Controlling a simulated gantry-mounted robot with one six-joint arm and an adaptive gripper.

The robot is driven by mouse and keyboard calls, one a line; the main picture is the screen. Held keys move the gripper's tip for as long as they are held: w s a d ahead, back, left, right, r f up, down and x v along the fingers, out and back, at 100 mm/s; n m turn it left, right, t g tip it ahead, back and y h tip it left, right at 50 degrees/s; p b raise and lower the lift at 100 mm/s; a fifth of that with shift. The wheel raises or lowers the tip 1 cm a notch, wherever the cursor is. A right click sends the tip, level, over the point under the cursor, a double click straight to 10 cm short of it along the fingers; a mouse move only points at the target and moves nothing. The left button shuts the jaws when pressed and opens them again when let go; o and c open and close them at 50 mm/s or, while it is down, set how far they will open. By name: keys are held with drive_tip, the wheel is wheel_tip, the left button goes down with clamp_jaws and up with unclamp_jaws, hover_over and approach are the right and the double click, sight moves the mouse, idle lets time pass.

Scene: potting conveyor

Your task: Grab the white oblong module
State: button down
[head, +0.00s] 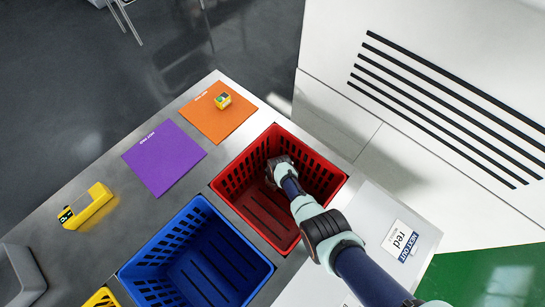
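I see no white oblong module in the head view; my gripper and arm hide part of the red basket's inside. My gripper (270,181) is down inside the red basket (228,184), near its middle. Its fingers are small and dark against the basket, so I cannot tell whether they are open or shut, or whether they hold anything. The part of the red basket's floor that shows is bare.
A blue basket (143,268) stands beside the red one, empty where visible. A yellow device (90,206) sits left.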

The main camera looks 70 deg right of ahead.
wheel_tip(320, 180, up, 17)
drive_tip(key=p, duration=0.7)
drive_tip(key=shift+p, duration=0.35)
